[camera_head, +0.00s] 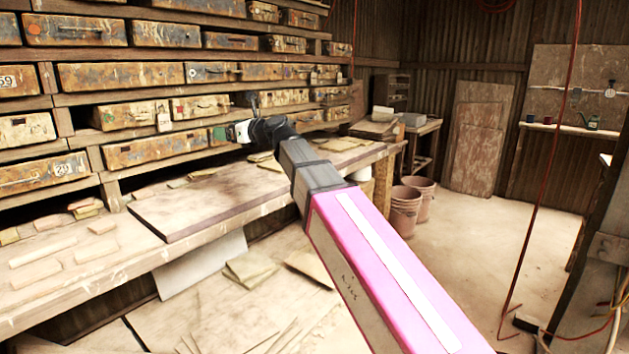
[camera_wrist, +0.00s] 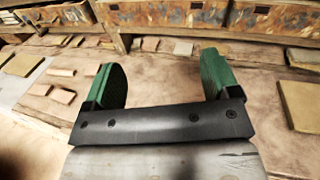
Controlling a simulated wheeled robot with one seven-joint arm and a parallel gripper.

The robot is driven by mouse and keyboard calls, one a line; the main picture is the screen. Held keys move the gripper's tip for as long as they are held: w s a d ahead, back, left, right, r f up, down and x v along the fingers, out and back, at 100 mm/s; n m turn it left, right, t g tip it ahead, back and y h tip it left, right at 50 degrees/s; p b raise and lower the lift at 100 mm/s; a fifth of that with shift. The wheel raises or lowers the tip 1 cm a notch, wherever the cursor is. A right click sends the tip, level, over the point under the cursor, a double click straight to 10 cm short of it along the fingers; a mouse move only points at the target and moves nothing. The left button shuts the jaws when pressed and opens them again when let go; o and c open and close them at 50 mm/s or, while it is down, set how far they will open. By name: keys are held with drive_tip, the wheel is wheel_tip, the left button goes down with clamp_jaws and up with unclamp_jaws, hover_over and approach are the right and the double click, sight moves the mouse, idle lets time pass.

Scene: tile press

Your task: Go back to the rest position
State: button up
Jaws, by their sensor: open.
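My gripper (camera_wrist: 160,85) shows in the wrist view with its two green fingers spread wide apart and nothing between them. In the head view my pink arm reaches up and left, and my gripper (camera_head: 232,133) is at its far end, small, in front of the drawer rack. It is above the long wooden workbench (camera_head: 205,203). The fingers are partly hidden by the wrist in the head view.
A rack of worn drawers (camera_head: 120,75) stands behind the bench. Loose tiles (camera_head: 95,250) lie on the bench at left. Buckets (camera_head: 405,210) stand on the floor beyond the bench. A red cable (camera_head: 548,170) hangs at right. The floor at centre right is clear.

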drive_tip(key=d+f+n+g+h, duration=0.1)
drive_tip(key=d+f+n+h, duration=0.2)
drive_tip(key=d+f, duration=0.6)
drive_tip(key=w+d+f+n+h, duration=0.15)
drive_tip(key=d+f+n, duration=0.25)
drive_tip(key=f, duration=0.8)
drive_tip(key=d+f+n+g+h, duration=0.1)
drive_tip(key=d+f+n+h, duration=0.25)
drive_tip(key=d+f, duration=0.55)
drive_tip(key=s+d+f+n+g+h, duration=0.2)
drive_tip(key=s+d+f+n+h, duration=0.2)
drive_tip(key=s+d+f, duration=0.4)
drive_tip(key=s+d+f+n+g+h, duration=0.3)
drive_tip(key=s+d+f+n, duration=0.4)
drive_tip(key=d+f, duration=0.7)
wheel_tip(320, 180, down, 4)
drive_tip(key=shift+s+d+r+h, duration=0.1)
drive_tip(key=shift+s+d+h, duration=0.3)
drive_tip(key=shift+s, duration=0.1)
drive_tip(key=shift+a+n, duration=0.2)
drive_tip(key=shift+n, duration=0.05)
